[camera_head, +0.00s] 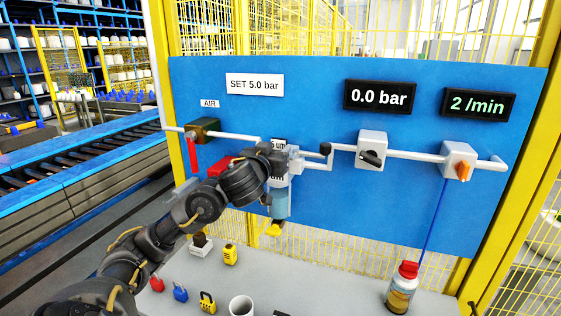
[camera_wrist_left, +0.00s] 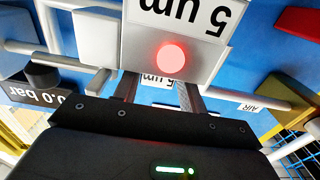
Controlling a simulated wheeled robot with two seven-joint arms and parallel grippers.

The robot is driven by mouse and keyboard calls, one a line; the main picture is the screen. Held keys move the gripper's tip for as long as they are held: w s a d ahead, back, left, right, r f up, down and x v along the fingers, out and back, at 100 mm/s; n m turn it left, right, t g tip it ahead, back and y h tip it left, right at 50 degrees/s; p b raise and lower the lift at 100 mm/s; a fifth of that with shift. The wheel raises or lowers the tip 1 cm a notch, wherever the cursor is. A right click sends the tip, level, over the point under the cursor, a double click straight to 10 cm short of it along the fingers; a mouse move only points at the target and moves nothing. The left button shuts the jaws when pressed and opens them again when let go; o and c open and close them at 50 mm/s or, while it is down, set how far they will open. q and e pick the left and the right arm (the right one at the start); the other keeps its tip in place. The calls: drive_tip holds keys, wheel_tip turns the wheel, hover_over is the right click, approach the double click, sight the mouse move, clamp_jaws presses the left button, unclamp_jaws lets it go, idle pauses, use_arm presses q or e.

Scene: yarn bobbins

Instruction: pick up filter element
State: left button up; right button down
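The filter unit hangs on the blue panel; its clear bluish bowl (camera_head: 280,203) shows below my left gripper in the head view, with a yellow piece (camera_head: 273,229) under it. My left gripper (camera_head: 279,160) is in front of the unit's upper part and hides much of it. In the left wrist view, a white block (camera_wrist_left: 205,25) with a "5 um" label and a red round light covers the fingertips. The two fingers (camera_wrist_left: 157,92) stand apart, with another small label between them. I cannot tell whether they touch anything. No separate filter element can be made out. My right gripper is not in view.
Pipes (camera_head: 420,155) run along the panel (camera_head: 230,110) to a knob box (camera_head: 371,150) and an orange valve (camera_head: 459,162). A red handle (camera_head: 192,155) hangs at left.

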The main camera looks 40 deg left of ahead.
use_arm(q)
drive_tip(key=shift+c, duration=0.7)
drive_tip(key=shift+r, duration=0.2)
wheel_tip(320, 180, up, 10)
drive_tip(key=p, duration=0.9)
drive_tip(key=shift+f+p, duration=0.2)
drive_tip(key=shift+p, duration=0.15)
